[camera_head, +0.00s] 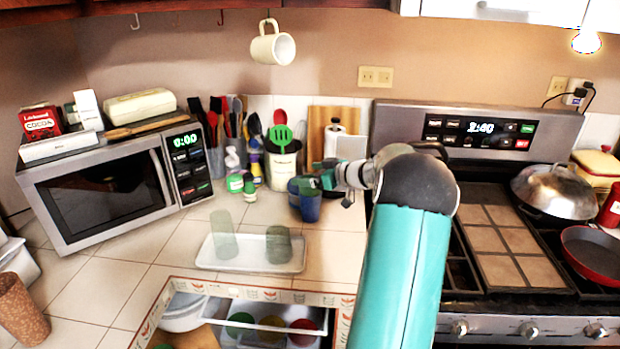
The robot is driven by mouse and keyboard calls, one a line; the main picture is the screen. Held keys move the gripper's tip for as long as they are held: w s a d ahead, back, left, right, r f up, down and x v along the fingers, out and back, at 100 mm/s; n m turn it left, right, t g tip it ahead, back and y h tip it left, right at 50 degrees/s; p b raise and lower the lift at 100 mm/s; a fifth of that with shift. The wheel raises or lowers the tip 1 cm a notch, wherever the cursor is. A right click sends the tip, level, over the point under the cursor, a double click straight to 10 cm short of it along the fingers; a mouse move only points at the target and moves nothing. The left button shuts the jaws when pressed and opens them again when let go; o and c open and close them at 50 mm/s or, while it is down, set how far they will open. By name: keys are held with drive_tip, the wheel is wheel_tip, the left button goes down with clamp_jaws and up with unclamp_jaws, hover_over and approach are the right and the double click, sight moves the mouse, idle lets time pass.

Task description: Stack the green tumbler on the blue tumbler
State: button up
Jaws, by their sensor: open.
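A pale green see-through tumbler (223,236) stands upright at the left of a white tray (212,258). A shorter dark grey-green cup (279,246) stands on the tray's right part. A blue tumbler (310,205) stands upright on the tiled counter behind the tray, with a darker blue cup (294,190) close behind its left side. My gripper (325,178) is open at the upper right of the blue tumbler, pointing left. It overlaps the tumbler's top edge in this view; I cannot tell whether they touch. The green tumbler is well to the gripper's lower left.
A microwave (105,185) stands at the left. Utensil holders (283,165) and small bottles (250,187) stand behind the tumblers. An open drawer (262,325) is below the counter edge. The stove (505,245) is at the right. Bare tiles (340,245) lie right of the tray.

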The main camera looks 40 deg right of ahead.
drive_tip(key=v, duration=1.2)
drive_tip(key=w+a+r+t+h, duration=0.1)
drive_tip(key=w+a+r+h, duration=0.3)
drive_tip(key=w+a+r, duration=0.4)
drive_tip(key=w+a+r+m+g+h, duration=0.1)
drive_tip(key=a+r+m+h, duration=0.2)
drive_tip(key=a+r+h, duration=0.45)
drive_tip(key=s+a+f+g+y, duration=0.3)
drive_tip(key=s+a, duration=0.5)
drive_tip(key=a, duration=0.3)
drive_tip(key=s+a+f+g+y, duration=0.2)
drive_tip(key=s+a+f, duration=0.4)
drive_tip(key=a, duration=0.5)
drive_tip(key=s+a+f+g+y, duration=0.3)
drive_tip(key=s+a+f, duration=0.1)
drive_tip(key=s+a, duration=0.5)
drive_tip(key=shift+s+a+f+n+g+y, duration=0.3)
drive_tip(key=shift+s+a+g+y, duration=0.1)
drive_tip(key=shift+a, duration=0.65)
